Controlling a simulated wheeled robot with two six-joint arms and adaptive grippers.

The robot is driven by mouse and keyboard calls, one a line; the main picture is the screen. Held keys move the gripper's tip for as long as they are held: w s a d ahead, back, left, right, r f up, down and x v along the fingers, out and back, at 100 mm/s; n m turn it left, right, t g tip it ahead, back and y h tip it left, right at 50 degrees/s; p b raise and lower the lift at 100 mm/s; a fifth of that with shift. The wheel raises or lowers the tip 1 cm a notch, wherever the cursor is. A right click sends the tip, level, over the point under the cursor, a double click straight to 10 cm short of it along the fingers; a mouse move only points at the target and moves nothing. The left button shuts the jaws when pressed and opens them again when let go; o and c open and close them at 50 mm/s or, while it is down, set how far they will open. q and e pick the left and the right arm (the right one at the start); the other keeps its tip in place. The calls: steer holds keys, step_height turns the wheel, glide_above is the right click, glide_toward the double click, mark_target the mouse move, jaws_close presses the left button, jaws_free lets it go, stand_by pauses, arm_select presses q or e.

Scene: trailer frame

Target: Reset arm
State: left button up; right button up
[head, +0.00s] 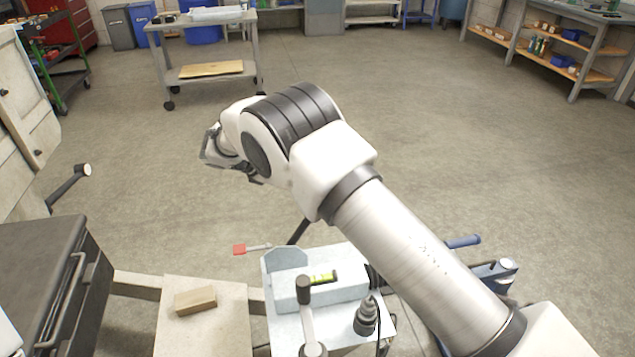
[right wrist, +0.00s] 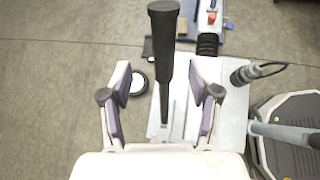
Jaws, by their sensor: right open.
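My right arm (head: 390,240) comes in from the lower right and reaches up and left across the head view. Its right gripper (head: 213,152) is at the far end, partly hidden by the wrist, over open floor. In the right wrist view the right gripper (right wrist: 162,88) has its two fingers spread apart. A black handle on a tapered dark shaft (right wrist: 164,60) shows between the fingers in the picture; I cannot tell its distance from them, and no grip on it shows. My left gripper is not in view.
A pale metal stand (head: 283,325) carries a yellow-green level vial (head: 322,277) and a dark tool (head: 366,318). A wooden block (head: 195,300) lies on a board to its left. A dark cabinet (head: 45,280) stands lower left, a grey cart (head: 250,62) behind. The middle floor is clear.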

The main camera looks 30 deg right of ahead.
steer(key=v, duration=0.4)
